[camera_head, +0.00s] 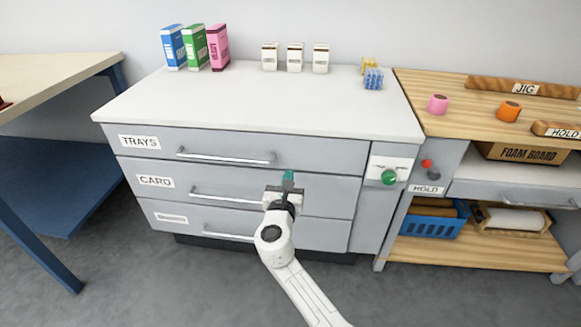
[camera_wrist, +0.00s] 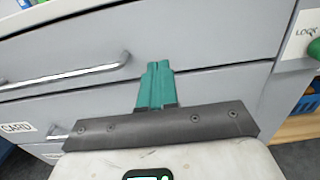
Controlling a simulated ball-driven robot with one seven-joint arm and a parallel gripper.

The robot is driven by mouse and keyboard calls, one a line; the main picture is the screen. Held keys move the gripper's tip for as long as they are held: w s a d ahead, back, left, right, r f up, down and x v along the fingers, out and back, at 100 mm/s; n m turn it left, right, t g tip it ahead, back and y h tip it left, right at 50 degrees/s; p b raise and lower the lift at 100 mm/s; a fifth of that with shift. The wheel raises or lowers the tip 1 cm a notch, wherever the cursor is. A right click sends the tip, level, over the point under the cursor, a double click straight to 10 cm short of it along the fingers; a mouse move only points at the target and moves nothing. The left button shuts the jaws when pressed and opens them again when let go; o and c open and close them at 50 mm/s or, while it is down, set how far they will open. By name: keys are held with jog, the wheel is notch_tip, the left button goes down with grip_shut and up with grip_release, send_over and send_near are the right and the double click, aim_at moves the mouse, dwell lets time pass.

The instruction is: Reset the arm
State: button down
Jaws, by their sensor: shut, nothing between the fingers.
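My gripper (camera_head: 288,178) is in front of the grey drawer cabinet (camera_head: 330,158), at about the height of the CARD drawer (camera_head: 235,184). My white arm reaches up to it from the bottom of the head view. In the wrist view, the green fingers of my gripper (camera_wrist: 156,70) are together, with nothing between them. The fingers overlap the drawer fronts in both views. I cannot tell whether they touch the cabinet. All the drawers look closed.
The TRAYS drawer handle (camera_head: 226,158) and CARD drawer handle (camera_head: 226,198) stick out left of my gripper. A green knob (camera_head: 389,177) is to the right. A wooden bench (camera_head: 470,100) stands at right, and a table (camera_head: 50,75) at left. Grey floor lies in front.

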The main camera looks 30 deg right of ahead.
jog(key=shift+p+v, duration=0.5)
jog(key=shift+v, duration=2.3)
jog(key=s+d+f+m+g, duration=0.3)
jog(key=s+d+m+g, duration=0.1)
jog(key=s+m, duration=0.35)
jog(key=s+d+f+m+g, duration=0.3)
jog(key=s+d+f+m, duration=0.1)
jog(key=s+m, duration=0.35)
jog(key=s+a+f+m+g+y, duration=0.25)
jog(key=s+f+m+y, duration=0.2)
jog(key=s, duration=0.55)
jog(key=s+a+f+m+g+y, duration=0.1)
jog(key=s+f+m+g+y, duration=0.2)
jog(key=s+m, duration=0.45)
jog(key=s+a+r+m+y, duration=0.1)
jog(key=s+a+m+y, duration=0.15)
jog(key=s+a, duration=0.45)
notch_tip(320, 180, up, 18)
jog(key=s+d+p, duration=0.1)
jog(key=d+p, duration=0.1)
jog(key=p, duration=1.6)
jog(key=shift+d+n+g+y, duration=0.15)
jog(key=shift+n+g+y, duration=0.2)
jog(key=shift+y, duration=0.05)
jog(key=shift+s+r, duration=0.1)
jog(key=shift+r, duration=0.05)
